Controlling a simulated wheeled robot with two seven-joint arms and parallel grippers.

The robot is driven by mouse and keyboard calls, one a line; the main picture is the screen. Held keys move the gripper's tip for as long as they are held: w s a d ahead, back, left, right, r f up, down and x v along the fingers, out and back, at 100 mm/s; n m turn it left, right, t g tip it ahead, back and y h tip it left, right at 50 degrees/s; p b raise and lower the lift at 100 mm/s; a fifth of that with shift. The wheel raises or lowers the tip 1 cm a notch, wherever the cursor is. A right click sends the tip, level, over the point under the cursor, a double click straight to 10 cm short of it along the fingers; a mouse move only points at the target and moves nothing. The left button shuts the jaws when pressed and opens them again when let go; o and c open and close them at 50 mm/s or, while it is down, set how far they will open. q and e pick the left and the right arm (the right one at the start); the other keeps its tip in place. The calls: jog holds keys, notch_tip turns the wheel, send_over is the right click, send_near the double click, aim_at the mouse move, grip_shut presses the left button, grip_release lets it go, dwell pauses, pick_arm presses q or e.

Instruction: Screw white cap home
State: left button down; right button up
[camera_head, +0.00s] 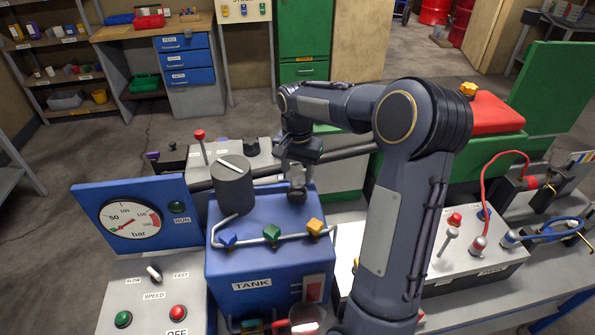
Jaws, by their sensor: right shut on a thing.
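My right gripper (297,185) reaches over the back right of the blue tank (255,257) and points down. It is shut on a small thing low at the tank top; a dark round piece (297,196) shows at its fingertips. The jaws hide most of what they hold, and I cannot tell whether it is the white cap or how it sits. A dark grey cylinder (233,188) with a white bar on its top stands on the tank left of the gripper. My left gripper is not in view.
A pipe with blue, green and yellow valve knobs (271,233) crosses the tank in front of the gripper. A pressure gauge panel (130,220) stands at left, a speed control box (150,297) below it. A grey box with red and blue cables (470,255) lies right of my arm.

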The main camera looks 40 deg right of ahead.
aim_at(297, 183)
jog(key=shift+f, duration=0.15)
jog(key=shift+f+b, duration=0.55)
jog(key=shift+f, duration=0.1)
jog(key=shift+f+b, duration=0.5)
jog(key=shift+f, duration=0.2)
jog(key=shift+a+f, duration=0.1)
jog(key=shift+f, duration=0.2)
